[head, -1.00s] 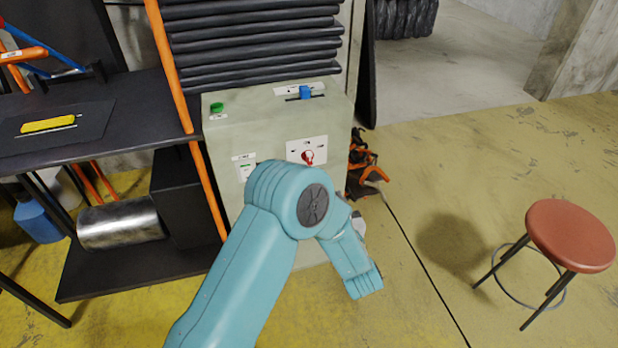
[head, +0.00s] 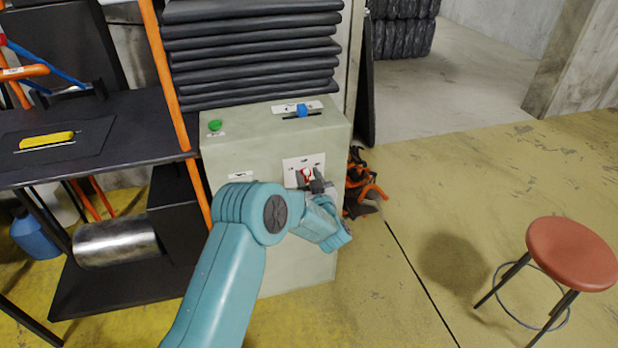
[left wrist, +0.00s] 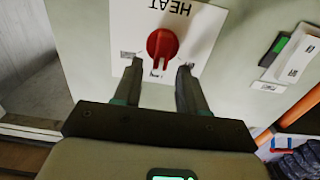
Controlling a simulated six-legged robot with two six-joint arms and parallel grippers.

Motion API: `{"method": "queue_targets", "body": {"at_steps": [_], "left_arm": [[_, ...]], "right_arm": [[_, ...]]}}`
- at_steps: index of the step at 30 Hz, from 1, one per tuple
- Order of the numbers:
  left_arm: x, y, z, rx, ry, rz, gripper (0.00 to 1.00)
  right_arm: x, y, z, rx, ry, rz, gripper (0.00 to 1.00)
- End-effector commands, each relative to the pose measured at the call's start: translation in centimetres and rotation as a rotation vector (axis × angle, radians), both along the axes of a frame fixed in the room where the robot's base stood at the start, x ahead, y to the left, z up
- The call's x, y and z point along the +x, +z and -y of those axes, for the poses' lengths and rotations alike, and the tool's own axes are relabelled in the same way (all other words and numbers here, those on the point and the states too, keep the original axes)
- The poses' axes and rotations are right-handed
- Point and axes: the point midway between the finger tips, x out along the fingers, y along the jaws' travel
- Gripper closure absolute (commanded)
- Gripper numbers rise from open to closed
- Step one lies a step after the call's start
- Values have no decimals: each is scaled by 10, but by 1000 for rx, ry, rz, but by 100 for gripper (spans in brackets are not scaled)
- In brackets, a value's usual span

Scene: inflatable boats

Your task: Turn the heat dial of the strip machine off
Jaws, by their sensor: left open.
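The strip machine (head: 265,150) is a pale grey-green cabinet in the middle of the head view. Its heat dial (head: 306,174) is red on a white plate on the front face. In the left wrist view the red dial (left wrist: 162,46) sits under the word HEAT, upside down in the picture, with its ridge along the picture's vertical. My left gripper (head: 317,180) is at the front of the dial. In the left wrist view the left gripper (left wrist: 160,70) is open, with one finger on each side of the dial's lower part. Contact cannot be told. My right gripper is not in view.
A green button (head: 214,126) and a blue slider knob (head: 302,110) are on the machine's top. A dark shelf (head: 100,125) with an orange post stands on the left. A red stool (head: 571,253) stands on the right.

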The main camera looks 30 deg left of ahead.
Motion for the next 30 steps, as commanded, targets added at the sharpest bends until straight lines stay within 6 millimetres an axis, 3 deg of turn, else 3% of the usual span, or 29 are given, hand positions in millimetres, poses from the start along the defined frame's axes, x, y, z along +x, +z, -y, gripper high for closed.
{"method": "queue_targets", "body": {"at_steps": [7, 8, 11, 12, 22, 30], "left_arm": [[2, 0, 1, 0, -1, 0, 58], [1, 0, 1, 0, -1, 0, 65], [1, 0, 1, 0, -1, 0, 98], [1, 0, 1, 0, 0, 0, 100], [1, -1, 0, -17, 0, 22, 100], [-2, -5, -2, -115, 1, 137, 100]], "right_arm": [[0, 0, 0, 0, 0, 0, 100], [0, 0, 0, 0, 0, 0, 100], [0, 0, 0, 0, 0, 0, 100], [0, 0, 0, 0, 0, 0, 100], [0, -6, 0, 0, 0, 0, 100], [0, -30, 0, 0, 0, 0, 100]]}}
